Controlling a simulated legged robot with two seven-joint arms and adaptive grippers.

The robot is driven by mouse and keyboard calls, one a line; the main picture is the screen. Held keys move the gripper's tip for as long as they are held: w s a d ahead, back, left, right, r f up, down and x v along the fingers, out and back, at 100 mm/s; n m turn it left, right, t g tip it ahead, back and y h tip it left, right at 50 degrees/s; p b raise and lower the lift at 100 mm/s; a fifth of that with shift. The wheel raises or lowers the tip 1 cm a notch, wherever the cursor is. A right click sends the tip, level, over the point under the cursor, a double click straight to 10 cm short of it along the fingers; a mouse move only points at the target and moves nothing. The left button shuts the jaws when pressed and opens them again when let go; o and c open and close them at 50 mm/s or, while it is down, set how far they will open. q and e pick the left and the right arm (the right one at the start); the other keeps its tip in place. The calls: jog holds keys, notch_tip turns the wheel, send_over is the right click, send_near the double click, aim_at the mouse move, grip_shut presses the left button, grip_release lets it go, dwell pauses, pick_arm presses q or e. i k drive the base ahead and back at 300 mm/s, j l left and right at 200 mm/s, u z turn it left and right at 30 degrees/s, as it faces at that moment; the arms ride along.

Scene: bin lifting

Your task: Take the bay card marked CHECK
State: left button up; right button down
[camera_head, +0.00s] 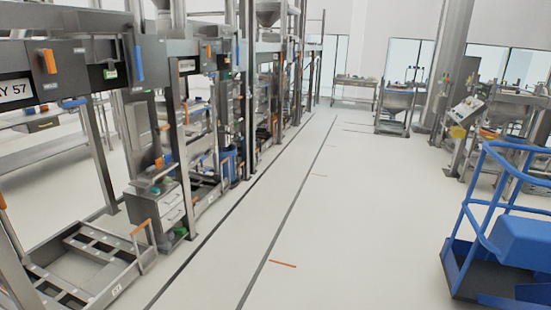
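Neither of my grippers is in view. I cannot make out a card that reads CHECK. A small green-and-white tag (110,73) is on the same rack, too small to read. An orange handle (48,61) and a blue handle (138,62) are also on this rack.
A low grey wheeled frame (143,268) marked 57 stands at lower left. A grey drawer unit (172,208) is behind it. A blue railed cart (520,245) stands at lower right. The aisle floor (330,215) between is clear, with dark lines along it.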

aim_at(160, 164)
jog(key=i+u, duration=0.1)
jog(key=i, duration=0.4)
jog(key=i+l+u, duration=0.15)
jog(key=i, duration=0.4)
jog(key=i+l+u, duration=0.1)
jog(key=i, duration=0.4)
jog(key=i+l+u, duration=0.15)
jog(key=i, duration=0.35)
